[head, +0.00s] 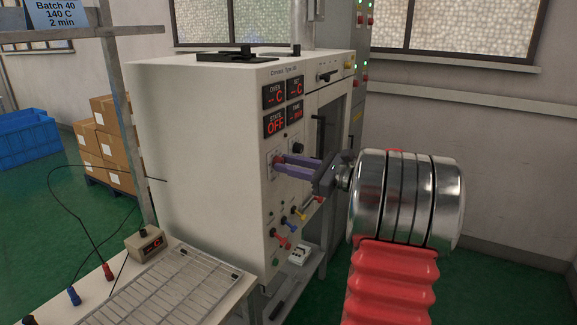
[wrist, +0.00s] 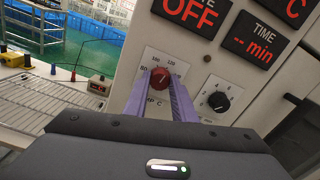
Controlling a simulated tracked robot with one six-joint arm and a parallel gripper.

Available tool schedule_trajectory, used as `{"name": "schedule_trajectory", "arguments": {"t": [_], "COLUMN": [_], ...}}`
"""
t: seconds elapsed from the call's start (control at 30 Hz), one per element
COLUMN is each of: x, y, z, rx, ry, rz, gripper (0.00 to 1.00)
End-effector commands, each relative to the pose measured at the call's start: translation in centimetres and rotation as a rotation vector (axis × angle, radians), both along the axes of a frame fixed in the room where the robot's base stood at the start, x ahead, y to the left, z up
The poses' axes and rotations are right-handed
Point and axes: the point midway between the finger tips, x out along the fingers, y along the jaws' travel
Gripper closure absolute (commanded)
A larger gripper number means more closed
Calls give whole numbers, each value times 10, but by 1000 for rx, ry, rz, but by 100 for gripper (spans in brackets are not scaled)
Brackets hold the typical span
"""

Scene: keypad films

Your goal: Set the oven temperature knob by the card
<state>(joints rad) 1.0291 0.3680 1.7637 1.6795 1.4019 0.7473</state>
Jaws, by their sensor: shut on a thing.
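The oven (head: 195,130) is a pale cabinet with red displays; the state display (head: 275,124) reads OFF and the oven and set displays show dashes. The temperature knob (wrist: 161,80) is red, on a white scale plate, and sits between the purple fingers of my gripper (wrist: 166,84). In the head view my gripper (head: 279,160) reaches the panel from the right and is shut on the knob, which its fingers mostly hide there. The blue card (head: 57,12) at the top left reads Batch 40, 140 C, 2 min.
A black knob (wrist: 216,99) on a numbered plate is to the right of the red knob. Coloured plugs (head: 291,226) stick out low on the panel. A wire rack (head: 165,288) and a small meter box (head: 146,243) stand on the bench at left.

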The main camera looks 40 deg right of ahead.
Motion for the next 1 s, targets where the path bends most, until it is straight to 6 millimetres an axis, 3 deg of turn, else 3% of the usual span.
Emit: {"name": "schedule_trajectory", "arguments": {"t": [0.57, 0.6, 0.83, 1.0], "x": [-1, -1, 0, 0], "y": [-1, -1, 0, 0], "z": [-6, -6, -3, -2], "rx": [46, 46, 44, 42], "ry": [27, 27, 21, 18], "rz": [-2, -2, 0, 0], "gripper": [99, 73, 57, 57]}}
